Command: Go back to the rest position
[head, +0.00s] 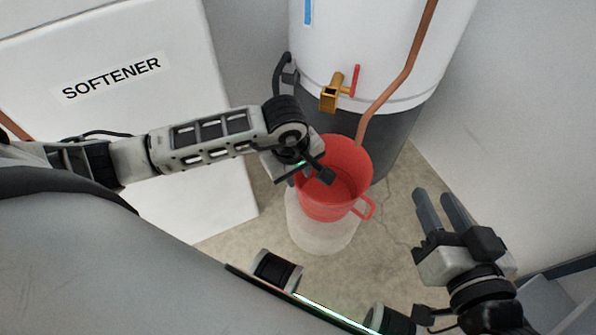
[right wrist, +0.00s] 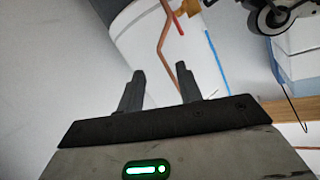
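My left gripper (head: 310,176) is at the left rim of a red bucket-like jug (head: 345,200) with a side handle. One dark finger reaches over the jug's opening; the other finger is mostly hidden, so I cannot tell if it is shut on the rim. The jug is over a pale round stand (head: 318,232) below the tank's tap. My right gripper (head: 440,197) is empty and open, its two fingers apart, at the lower right, clear of the jug. Its fingers also show apart in the right wrist view (right wrist: 158,88).
A white and grey tank (head: 375,50) stands behind the jug, with a brass tap (head: 331,92) with a red lever and a copper pipe (head: 408,68). A white box marked SOFTENER (head: 75,45) is at the left. Bare floor (head: 395,215) lies between the jug and my right gripper.

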